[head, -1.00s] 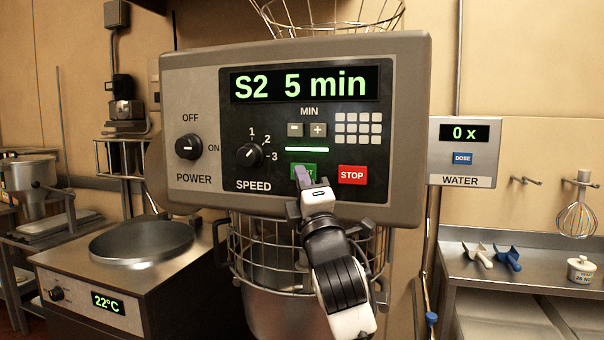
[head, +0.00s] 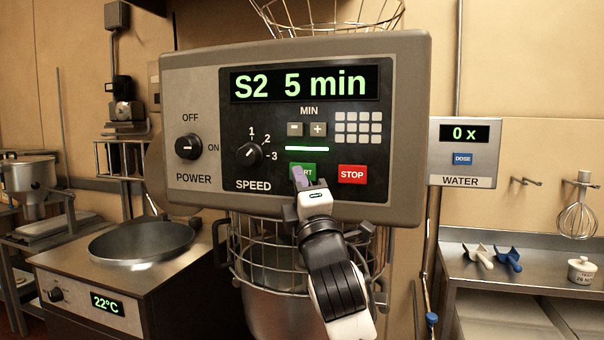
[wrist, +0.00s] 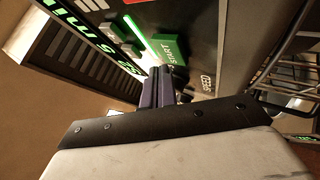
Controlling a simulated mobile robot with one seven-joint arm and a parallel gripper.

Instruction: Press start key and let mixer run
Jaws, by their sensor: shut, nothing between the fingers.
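The mixer's control panel (head: 300,130) fills the middle of the head view. Its display (head: 304,85) reads "S2 5 min", and a green light bar (head: 307,148) is lit below the MIN keys. The green start key (head: 309,171) is partly hidden by my gripper (head: 299,178), whose purple fingertips are shut and empty. The wrist view shows the start key (wrist: 172,48) just beyond the fingers (wrist: 158,88); I cannot tell whether they touch it. The red stop key (head: 352,174) is to its right. The mixer bowl (head: 275,305) and wire guard (head: 265,250) are below the panel.
The power knob (head: 189,147) and speed knob (head: 249,155) are left of the keys. A water unit (head: 461,152) reading "0 x" hangs at right. A steel table (head: 500,236) with scoops is at right, and a unit showing 22°C (head: 108,303) at left.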

